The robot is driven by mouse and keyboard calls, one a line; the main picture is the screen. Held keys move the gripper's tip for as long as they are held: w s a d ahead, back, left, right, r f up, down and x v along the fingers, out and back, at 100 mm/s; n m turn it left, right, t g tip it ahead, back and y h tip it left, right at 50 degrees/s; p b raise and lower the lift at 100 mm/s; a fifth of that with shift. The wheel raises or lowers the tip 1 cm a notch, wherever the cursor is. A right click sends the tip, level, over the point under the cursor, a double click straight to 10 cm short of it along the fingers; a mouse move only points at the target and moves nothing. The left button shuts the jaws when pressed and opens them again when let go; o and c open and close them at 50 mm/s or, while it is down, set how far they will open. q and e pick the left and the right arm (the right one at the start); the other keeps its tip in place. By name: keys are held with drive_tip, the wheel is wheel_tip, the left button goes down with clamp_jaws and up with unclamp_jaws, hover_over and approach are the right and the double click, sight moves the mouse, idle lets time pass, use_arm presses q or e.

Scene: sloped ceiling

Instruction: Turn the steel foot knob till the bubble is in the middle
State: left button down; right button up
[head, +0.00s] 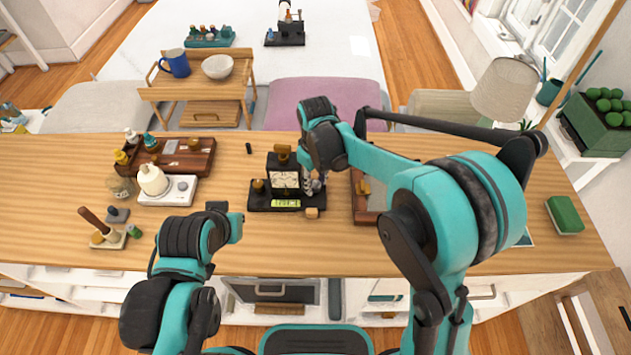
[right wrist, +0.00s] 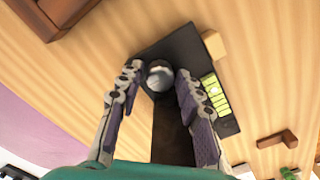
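The levelling device is a black base plate (head: 262,207) with a white-faced dial block (head: 285,178) standing on it. A yellow-green bubble vial (head: 286,203) lies along its front edge and also shows in the right wrist view (right wrist: 217,97). There, a pale bubble sits close to the vial's middle; its exact centring is hard to judge. The round steel foot knob (right wrist: 160,76) is at the plate's right end. My right gripper (right wrist: 160,81) has its two fingers closely on either side of the knob. My left gripper (head: 225,213) is over the table's front edge, its fingers unclear.
A small wooden block (head: 312,212) lies at the plate's front right corner. A white round-topped unit (head: 153,181), a wooden tray (head: 192,157) and a stamp-like tool (head: 100,228) stand to the left. A shallow tray (head: 366,207) lies right of the device, partly behind my right arm.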

sight(316, 183)
clamp_jaws()
drive_tip(key=shift+n+p, duration=0.4)
drive_tip(key=shift+n, duration=1.3)
unclamp_jaws()
wheel_tip(316, 183, up, 12)
